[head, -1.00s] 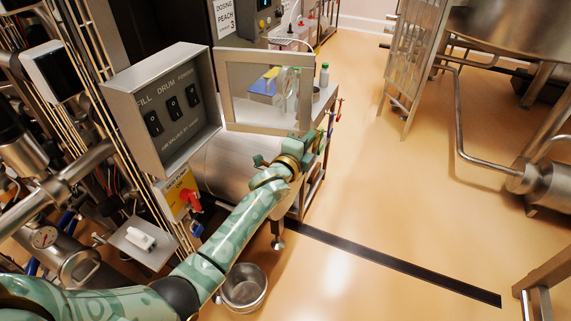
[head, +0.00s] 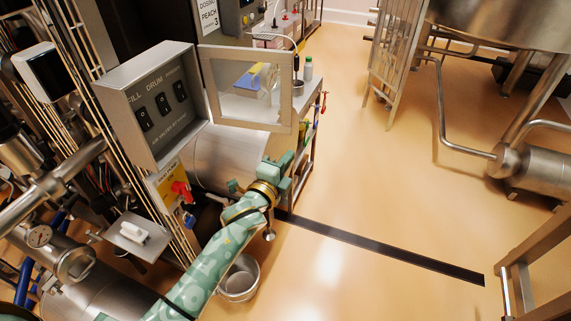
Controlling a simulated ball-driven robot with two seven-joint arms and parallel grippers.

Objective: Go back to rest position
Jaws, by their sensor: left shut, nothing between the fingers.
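My left arm comes in from the bottom left, patterned in green. My left gripper (head: 277,168) is shut and empty, in front of the steel drum and just below the open window door of the control box. A gap to the door cannot be judged surely. The grey control box (head: 152,104) has a row of black switches, and its framed clear door (head: 248,90) stands swung open to the right. My right gripper is not in view.
A red and yellow switch (head: 180,190) sits below the box. A steel bucket (head: 240,278) stands on the floor beside my arm. A bench with bottles (head: 308,68) is behind the door. The floor to the right is open, crossed by a dark drain strip (head: 380,247).

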